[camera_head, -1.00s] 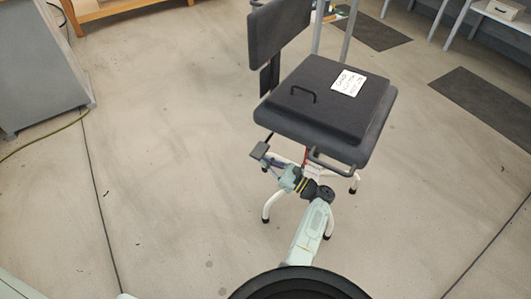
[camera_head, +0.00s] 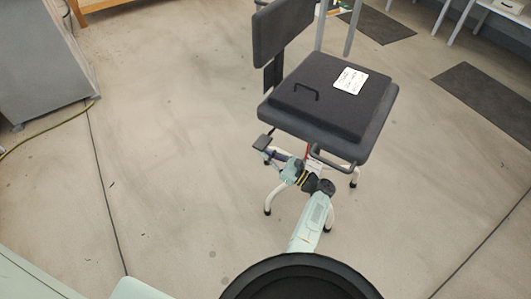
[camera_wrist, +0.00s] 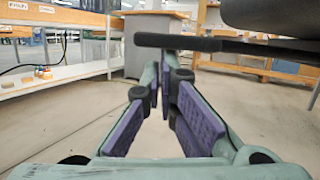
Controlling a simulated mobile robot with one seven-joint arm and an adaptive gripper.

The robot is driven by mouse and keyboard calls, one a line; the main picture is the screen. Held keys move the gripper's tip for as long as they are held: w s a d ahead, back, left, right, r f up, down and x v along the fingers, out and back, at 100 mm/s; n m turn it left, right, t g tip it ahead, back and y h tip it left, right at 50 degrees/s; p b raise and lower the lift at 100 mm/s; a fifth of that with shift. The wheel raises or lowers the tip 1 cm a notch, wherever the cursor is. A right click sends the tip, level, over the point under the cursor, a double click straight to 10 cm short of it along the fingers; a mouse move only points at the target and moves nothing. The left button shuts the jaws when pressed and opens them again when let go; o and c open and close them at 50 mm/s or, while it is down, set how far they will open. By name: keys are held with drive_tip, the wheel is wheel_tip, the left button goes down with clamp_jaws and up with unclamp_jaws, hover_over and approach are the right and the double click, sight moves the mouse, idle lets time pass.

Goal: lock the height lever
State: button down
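The office chair (camera_head: 375,140) has a dark seat and backrest and pale legs. A lever with a dark flat end (camera_head: 262,142), which looks like the height lever, sticks out below the seat's left side. In the wrist view a dark lever end (camera_wrist: 178,42) on a thin rod crosses just above and beyond my fingertips. My gripper (camera_wrist: 165,85) has purple pads, with a gap between the fingers and nothing in it. In the head view my gripper (camera_head: 276,156) is below the seat, close to the lever; contact cannot be told.
A dark looped handle (camera_head: 333,160) hangs at the seat's front edge. A white card (camera_head: 350,81) with writing lies on the seat. A grey cabinet (camera_head: 40,65) stands at left, with a cable on the floor. The floor around the chair is mostly clear.

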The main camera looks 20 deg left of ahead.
drive_tip(key=s+d+f+b, duration=0.2)
drive_tip(key=d+f+b, duration=0.3)
drive_tip(key=d, duration=0.4)
drive_tip(key=shift+d+f, duration=0.25)
drive_tip(key=shift+f, duration=0.45)
